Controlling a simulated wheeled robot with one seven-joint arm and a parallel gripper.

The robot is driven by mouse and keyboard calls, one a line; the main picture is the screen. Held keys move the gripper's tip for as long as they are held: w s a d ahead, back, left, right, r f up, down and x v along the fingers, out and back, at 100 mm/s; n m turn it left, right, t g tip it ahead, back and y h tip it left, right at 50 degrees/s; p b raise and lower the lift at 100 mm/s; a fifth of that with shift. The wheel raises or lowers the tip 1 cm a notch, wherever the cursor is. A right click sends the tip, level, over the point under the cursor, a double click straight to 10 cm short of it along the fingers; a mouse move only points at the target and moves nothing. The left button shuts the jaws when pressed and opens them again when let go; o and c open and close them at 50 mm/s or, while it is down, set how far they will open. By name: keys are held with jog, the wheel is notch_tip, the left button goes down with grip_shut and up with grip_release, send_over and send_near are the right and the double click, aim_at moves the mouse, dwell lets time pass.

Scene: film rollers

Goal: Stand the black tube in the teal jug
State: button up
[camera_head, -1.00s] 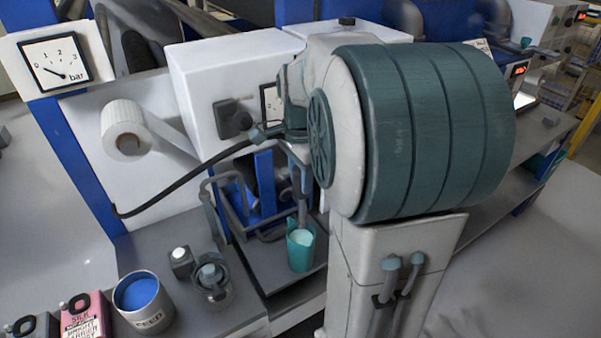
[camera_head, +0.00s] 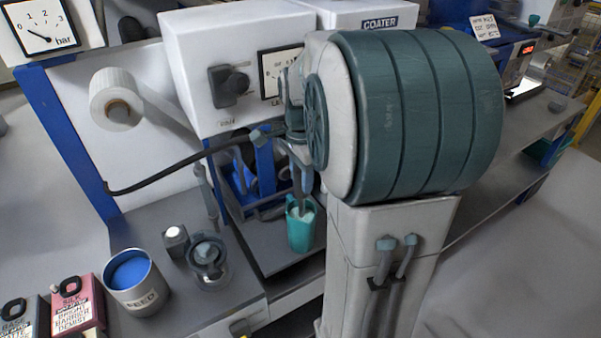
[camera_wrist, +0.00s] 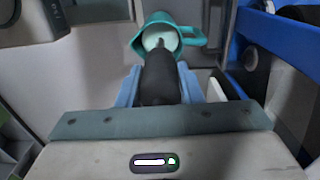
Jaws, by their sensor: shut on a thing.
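The teal jug (camera_head: 300,232) stands upright on the grey shelf of the machine, with pale content inside. My gripper (camera_head: 303,185) points down just above its mouth. In the wrist view my gripper (camera_wrist: 166,90) is shut on the black tube (camera_wrist: 158,78), its blue fingers on both sides. The tube's narrow tip lies across the opening of the jug (camera_wrist: 188,38) in that view. In the head view the fingers and arm hide most of the tube. I cannot tell how deep the tip is, or whether it touches the jug.
A black hose (camera_head: 180,168) runs from the left post toward my wrist. The white coater housing (camera_head: 225,40) rises behind.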

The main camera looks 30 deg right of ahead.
aim_at(301, 198)
jog(key=shift+f+b, duration=2.4)
jog(key=shift+f, duration=1.2)
jog(key=o, duration=1)
jog(key=shift+r, duration=0.1)
notch_tip(301, 198, up, 14)
jog(key=shift+f, duration=0.15)
